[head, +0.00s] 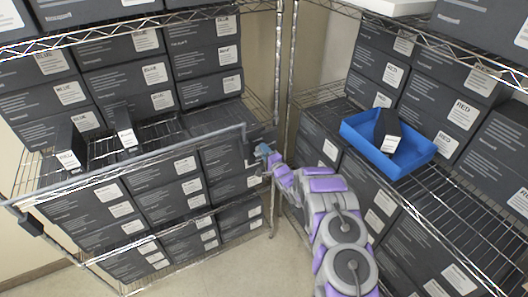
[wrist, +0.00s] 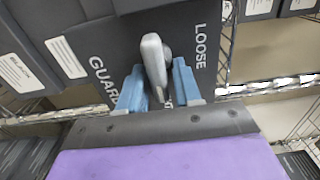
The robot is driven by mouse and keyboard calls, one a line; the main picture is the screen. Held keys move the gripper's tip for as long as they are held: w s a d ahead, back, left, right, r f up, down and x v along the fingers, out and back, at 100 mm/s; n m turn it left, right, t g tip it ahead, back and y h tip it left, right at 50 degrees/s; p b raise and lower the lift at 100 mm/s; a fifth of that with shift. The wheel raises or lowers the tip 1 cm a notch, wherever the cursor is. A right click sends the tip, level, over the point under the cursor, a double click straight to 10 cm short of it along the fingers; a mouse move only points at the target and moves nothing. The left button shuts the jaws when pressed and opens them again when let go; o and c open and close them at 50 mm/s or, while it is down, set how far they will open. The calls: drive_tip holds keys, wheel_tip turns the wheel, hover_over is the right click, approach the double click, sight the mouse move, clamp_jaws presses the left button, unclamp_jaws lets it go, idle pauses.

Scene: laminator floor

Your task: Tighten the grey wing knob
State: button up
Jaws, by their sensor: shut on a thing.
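The grey wing knob (wrist: 154,58) stands out from a dark plate (wrist: 112,45) in the wrist view. The plate bears the white words "GUARD" on the left and "LOOSE" on the right. My gripper (wrist: 158,92) has its blue fingers on both sides of the knob's wing and is shut on it. The wing points nearly up and down in the wrist view, slightly tilted. In the head view my gripper (head: 263,152) is at the right end of the grey guard bar (head: 130,164) on the left rack. The knob is too small and covered to make out there.
The left rack holds dark labelled boxes, several marked "BLUE" (head: 155,74). Two small dark boxes (head: 125,128) stand behind the bar. The right rack holds "RED" boxes (head: 463,115) and a blue tray (head: 412,163) with a small dark box in it. Floor (head: 235,262) shows between the racks.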

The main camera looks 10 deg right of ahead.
drive_tip(key=shift+d+f, duration=0.1)
drive_tip(key=shift+d, duration=0.05)
drive_tip(key=o, duration=0.7)
drive_tip(key=shift+f, duration=0.1)
drive_tip(key=shift+o, duration=0.2)
drive_tip(key=shift+d, duration=0.1)
drive_tip(key=shift+s, duration=0.1)
drive_tip(key=v, duration=1.7)
